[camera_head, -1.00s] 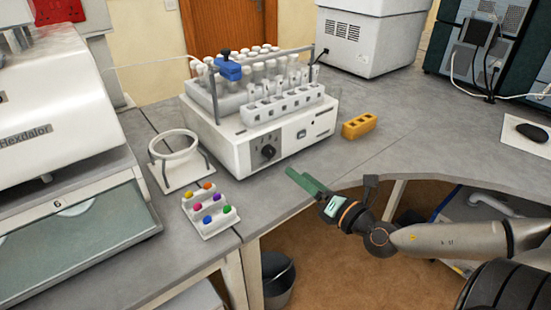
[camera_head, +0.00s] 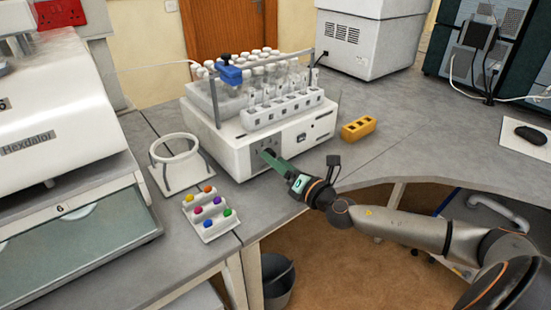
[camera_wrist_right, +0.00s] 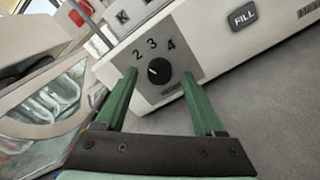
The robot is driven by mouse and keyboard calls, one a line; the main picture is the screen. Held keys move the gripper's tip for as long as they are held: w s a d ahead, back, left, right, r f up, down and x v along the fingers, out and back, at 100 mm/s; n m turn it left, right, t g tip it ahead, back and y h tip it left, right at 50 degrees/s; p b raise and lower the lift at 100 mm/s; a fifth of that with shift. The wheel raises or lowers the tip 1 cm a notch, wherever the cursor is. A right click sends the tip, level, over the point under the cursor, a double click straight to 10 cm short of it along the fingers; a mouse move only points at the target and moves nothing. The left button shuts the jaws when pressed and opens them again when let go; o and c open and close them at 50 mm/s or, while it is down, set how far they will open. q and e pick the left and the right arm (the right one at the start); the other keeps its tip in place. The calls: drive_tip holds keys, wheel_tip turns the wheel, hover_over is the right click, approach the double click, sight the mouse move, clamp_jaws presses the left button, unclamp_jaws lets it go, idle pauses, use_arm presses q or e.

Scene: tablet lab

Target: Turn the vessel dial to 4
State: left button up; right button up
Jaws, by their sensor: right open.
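The vessel dial (camera_wrist_right: 160,72) is a black round knob on a grey plate marked 2, 3 and 4 in the right wrist view. Its white mark points left and slightly up, roughly toward the 2. My right gripper (camera_wrist_right: 158,75) is open, with one green finger on each side of the dial. I cannot tell whether the fingers touch it. In the head view my right gripper (camera_head: 268,156) reaches the front of the white machine (camera_head: 235,150) and mostly hides the dial. My left gripper is not in view.
A rack of white-capped vials stands on the machine. A yellow block (camera_head: 358,128) lies to its right, a white ring stand (camera_head: 178,165) to its left. A small tray of coloured caps (camera_head: 218,228) sits near the bench edge. The bench at right is mostly clear.

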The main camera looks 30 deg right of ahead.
drive_tip(key=shift+w, duration=0.4)
clamp_jaws()
idle(0.4)
